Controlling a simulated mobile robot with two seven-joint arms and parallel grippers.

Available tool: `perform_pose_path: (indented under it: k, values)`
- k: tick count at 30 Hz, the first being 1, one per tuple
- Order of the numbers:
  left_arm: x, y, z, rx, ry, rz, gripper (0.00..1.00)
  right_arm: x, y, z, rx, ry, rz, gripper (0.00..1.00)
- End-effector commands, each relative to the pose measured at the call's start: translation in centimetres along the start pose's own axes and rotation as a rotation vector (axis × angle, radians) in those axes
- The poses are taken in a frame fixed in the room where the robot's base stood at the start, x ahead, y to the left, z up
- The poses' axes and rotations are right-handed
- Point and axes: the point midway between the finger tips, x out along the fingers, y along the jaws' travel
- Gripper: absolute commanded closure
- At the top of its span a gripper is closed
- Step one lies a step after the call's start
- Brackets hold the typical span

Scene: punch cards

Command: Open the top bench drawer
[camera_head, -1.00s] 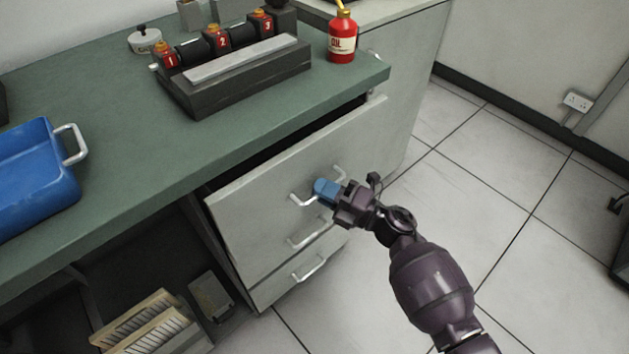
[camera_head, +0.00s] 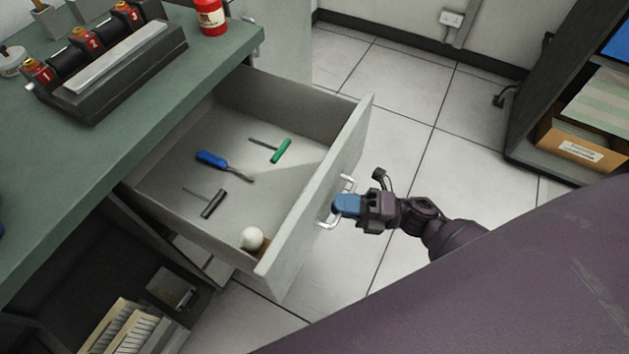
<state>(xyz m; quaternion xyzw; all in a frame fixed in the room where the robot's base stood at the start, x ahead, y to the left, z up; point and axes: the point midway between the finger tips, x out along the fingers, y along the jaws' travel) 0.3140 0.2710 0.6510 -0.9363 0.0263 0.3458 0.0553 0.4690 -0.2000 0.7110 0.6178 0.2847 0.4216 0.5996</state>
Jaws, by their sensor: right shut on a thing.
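The top bench drawer (camera_head: 315,190) is pulled far out from under the green bench top, and its inside shows. Its metal handle (camera_head: 348,184) is on the front face. My right gripper (camera_head: 338,206), with blue fingertips, is shut on the handle, and the fingers hide the handle's middle. In the drawer lie a blue-handled screwdriver (camera_head: 212,159), a green-handled tool (camera_head: 281,151), a dark-handled tool (camera_head: 213,204) and a white ball (camera_head: 251,238) near the front corner. My left gripper is not in view.
The green bench top (camera_head: 150,140) carries a dark device with numbered units (camera_head: 110,75) and a red oil can (camera_head: 211,17). A shelf with a cardboard box (camera_head: 580,150) stands at the right. Tiled floor (camera_head: 440,160) is clear beyond the drawer.

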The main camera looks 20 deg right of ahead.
Motion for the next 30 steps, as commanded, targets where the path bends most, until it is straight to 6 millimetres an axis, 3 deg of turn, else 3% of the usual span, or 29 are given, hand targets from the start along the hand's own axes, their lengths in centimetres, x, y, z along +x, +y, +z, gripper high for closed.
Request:
perform_pose_path:
  k: [3,10,26,27,30]
  values:
    - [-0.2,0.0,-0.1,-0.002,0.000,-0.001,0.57,-2.0,0.5,-0.7,-0.002,-0.003,-0.002,1.00]
    - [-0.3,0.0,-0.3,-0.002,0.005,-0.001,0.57,-4.2,1.0,-1.6,-0.003,-0.003,-0.001,1.00]
    - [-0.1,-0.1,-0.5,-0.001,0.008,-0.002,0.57,-4.9,1.1,-1.8,-0.002,-0.005,0.000,1.00]
    - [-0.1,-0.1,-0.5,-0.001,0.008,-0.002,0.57,-4.9,1.1,-1.8,-0.002,-0.005,0.000,0.81]
    - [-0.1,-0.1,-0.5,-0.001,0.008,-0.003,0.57,-4.8,1.1,-1.8,-0.002,-0.004,0.000,0.77]
